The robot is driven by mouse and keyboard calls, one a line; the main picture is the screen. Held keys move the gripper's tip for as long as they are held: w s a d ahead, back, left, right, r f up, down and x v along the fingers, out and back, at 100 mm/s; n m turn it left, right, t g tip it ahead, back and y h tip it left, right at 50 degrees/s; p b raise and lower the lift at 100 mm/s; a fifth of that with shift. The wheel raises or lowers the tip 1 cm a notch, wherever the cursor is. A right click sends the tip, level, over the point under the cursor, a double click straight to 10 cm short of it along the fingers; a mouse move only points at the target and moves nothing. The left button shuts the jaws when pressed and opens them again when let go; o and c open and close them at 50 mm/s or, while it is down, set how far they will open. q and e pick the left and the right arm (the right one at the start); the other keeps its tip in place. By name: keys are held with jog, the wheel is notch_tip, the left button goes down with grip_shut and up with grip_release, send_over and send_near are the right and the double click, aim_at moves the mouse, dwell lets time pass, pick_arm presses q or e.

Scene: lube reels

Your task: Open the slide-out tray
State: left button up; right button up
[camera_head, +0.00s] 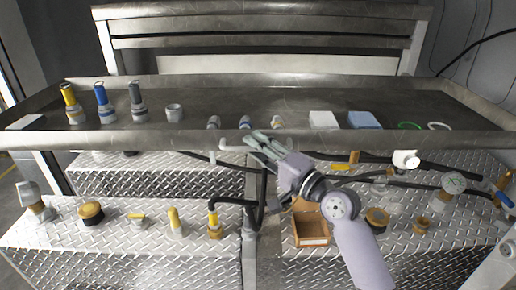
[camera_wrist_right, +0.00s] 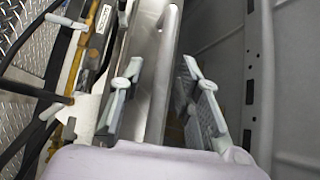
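The slide-out tray (camera_head: 300,140) is a wide, shallow grey metal tray across the middle of the head view, with small parts standing in it. A pale bar-like handle (camera_head: 238,148) shows at the middle of its front edge. My right gripper (camera_head: 262,142) is at this front edge, just right of the handle's visible end. In the wrist view my right gripper (camera_wrist_right: 160,85) has its fingers apart, with a metal edge and a rounded bar (camera_wrist_right: 170,30) beyond and between them. I cannot tell whether the fingers touch it. My left gripper is not in view.
In the tray stand yellow, blue and grey capped fittings (camera_head: 102,102), a white box (camera_head: 323,120) and a blue box (camera_head: 364,120). Below are diamond-plate steps (camera_head: 150,180) with fittings, black hoses (camera_head: 262,190), a gauge (camera_head: 453,183) and a wooden box (camera_head: 312,232).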

jog(key=v, duration=1.2)
